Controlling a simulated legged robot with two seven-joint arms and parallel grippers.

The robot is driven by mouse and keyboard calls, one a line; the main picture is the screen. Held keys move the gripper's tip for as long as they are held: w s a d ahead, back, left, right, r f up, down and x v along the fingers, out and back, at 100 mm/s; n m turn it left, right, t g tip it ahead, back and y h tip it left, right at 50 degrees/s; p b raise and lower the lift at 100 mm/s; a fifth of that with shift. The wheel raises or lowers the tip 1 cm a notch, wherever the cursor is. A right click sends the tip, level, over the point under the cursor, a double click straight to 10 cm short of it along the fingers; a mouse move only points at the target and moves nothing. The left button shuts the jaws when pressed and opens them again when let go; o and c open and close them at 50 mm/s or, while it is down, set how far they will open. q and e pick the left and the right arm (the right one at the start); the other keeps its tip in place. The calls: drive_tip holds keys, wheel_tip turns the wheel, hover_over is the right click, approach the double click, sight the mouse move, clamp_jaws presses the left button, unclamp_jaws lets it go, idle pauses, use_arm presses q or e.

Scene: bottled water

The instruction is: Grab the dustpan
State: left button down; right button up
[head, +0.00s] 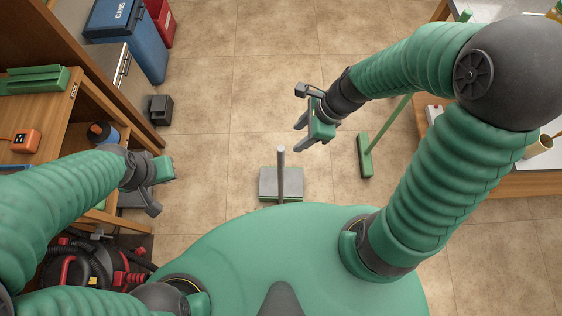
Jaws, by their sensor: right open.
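The dustpan (268,182) stands on the tiled floor in the middle of the head view, just beyond my green body. It has a grey pan with a green edge and a grey upright handle (281,165). My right gripper (302,132) is open and empty, above and slightly right of the handle's top in the picture, apart from it. My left gripper (157,188) is at the left, near the wooden shelf, well away from the dustpan. Its fingers show from the side, and I cannot tell how far apart they are.
A green broom (366,158) stands right of the dustpan, partly behind my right arm. A wooden shelf (60,110) and a red-black vacuum (85,265) are at the left. Blue (140,45) and red (160,18) bins stand at the back left.

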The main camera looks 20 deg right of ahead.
sight(284, 148)
drive_tip(key=b+x, duration=0.1)
drive_tip(key=x, duration=0.6)
drive_tip(key=shift+a+f+b, duration=0.15)
drive_tip(key=shift+a+b, duration=0.1)
drive_tip(key=shift+b, duration=0.15)
drive_tip(key=b+x, duration=0.1)
drive_tip(key=x, duration=0.4)
drive_tip(key=shift+w+b, duration=0.15)
drive_tip(key=shift+b, duration=0.15)
drive_tip(key=c, duration=0.3)
clamp_jaws()
